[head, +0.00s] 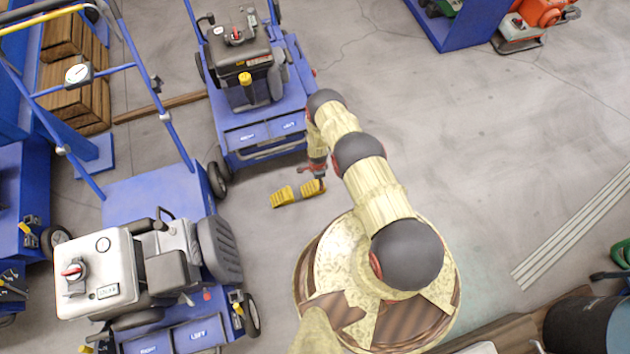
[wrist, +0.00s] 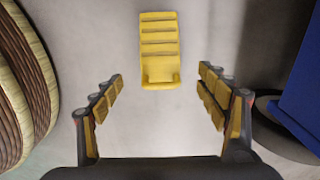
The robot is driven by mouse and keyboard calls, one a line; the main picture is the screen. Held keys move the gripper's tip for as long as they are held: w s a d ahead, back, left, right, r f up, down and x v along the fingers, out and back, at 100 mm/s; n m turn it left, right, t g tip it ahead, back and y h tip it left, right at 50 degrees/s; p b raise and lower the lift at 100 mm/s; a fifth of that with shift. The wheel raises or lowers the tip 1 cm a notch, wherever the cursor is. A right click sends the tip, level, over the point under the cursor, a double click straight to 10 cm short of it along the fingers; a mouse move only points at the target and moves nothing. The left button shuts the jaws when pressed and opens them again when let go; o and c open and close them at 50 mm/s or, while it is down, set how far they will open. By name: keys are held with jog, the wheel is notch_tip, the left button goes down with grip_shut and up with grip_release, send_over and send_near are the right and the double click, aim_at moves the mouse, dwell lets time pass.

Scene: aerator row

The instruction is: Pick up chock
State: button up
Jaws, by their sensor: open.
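The yellow chock (head: 297,194) lies on the grey floor in the head view, in front of the blue machine in the middle. It has ridges across its top. In the wrist view the chock (wrist: 159,50) is at the top centre, ahead of and between my gripper's fingers. My gripper (wrist: 160,95) is open and empty, with a finger on each side and bare floor between them. In the head view my gripper (head: 318,174) is at the chock's right end, and my arm partly hides it. I cannot tell whether they touch.
A blue wheeled machine (head: 262,130) stands just behind the chock. Another (head: 165,270), with a pale engine, stands at the lower left. Stacked wooden boxes (head: 75,60) are at the upper left. The floor (head: 480,150) to the right is clear.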

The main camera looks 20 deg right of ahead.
aim_at(316, 185)
jog(key=f+b, duration=0.1)
jog(key=f, duration=0.1)
jog(key=f+b, duration=0.1)
jog(key=f, duration=0.2)
jog(key=f+b, duration=0.2)
jog(key=shift+a+f, duration=0.3)
jog(key=shift+a, duration=0.05)
jog(key=c, duration=0.3)
jog(key=c, duration=1.5)
